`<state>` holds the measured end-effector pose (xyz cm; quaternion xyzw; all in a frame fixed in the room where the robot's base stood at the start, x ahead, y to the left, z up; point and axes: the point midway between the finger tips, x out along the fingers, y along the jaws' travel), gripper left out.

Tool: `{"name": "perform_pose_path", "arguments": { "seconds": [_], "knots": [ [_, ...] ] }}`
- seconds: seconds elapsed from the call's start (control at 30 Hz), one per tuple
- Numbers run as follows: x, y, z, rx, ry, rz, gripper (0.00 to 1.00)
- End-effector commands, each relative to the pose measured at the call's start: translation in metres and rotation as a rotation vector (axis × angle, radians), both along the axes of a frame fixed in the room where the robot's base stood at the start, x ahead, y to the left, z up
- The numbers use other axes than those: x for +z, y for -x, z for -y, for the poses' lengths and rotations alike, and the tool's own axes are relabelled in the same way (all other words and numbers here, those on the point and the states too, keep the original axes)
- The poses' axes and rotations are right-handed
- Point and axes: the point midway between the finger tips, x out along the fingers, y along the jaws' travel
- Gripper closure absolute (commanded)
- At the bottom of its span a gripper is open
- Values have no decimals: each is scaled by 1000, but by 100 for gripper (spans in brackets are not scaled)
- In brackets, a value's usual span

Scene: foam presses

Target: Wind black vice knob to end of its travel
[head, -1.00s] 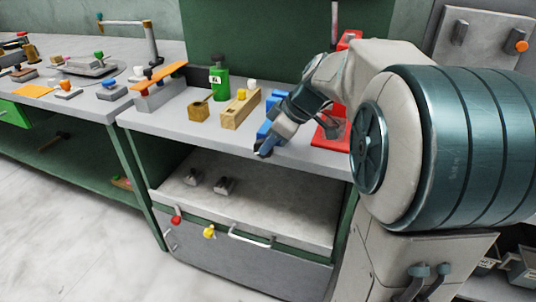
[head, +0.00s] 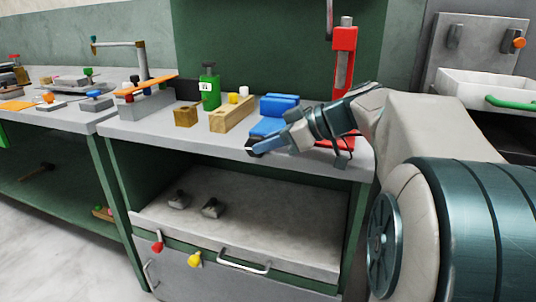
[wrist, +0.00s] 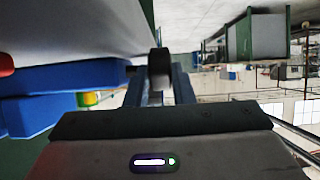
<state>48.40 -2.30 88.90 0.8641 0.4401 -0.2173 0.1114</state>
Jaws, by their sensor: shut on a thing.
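The blue vice (head: 279,104) stands on the grey workbench near its front edge, left of the red press. It also shows as blue blocks at the left of the wrist view (wrist: 62,76). My gripper (head: 258,147) reaches in from the right, at the vice's front by the bench edge. In the wrist view my gripper (wrist: 159,82) is shut on the black knob (wrist: 158,62), which sits between its fingertips. In the head view the fingers and arm hide most of the knob and part of the vice.
A red press (head: 343,60) stands close behind my wrist. A wooden block (head: 232,114), a green bottle (head: 210,90) and a small wooden cube (head: 186,116) stand left of the vice. The workbench (head: 150,129) has an open shelf below. A white tray (head: 480,88) is at right.

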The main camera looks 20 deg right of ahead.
Motion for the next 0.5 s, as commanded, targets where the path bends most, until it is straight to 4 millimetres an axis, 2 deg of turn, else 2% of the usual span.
{"name": "perform_pose_path", "arguments": {
  "seconds": [0.5],
  "knots": [
    [0,0,0,1,-26,18,100]
  ]
}}
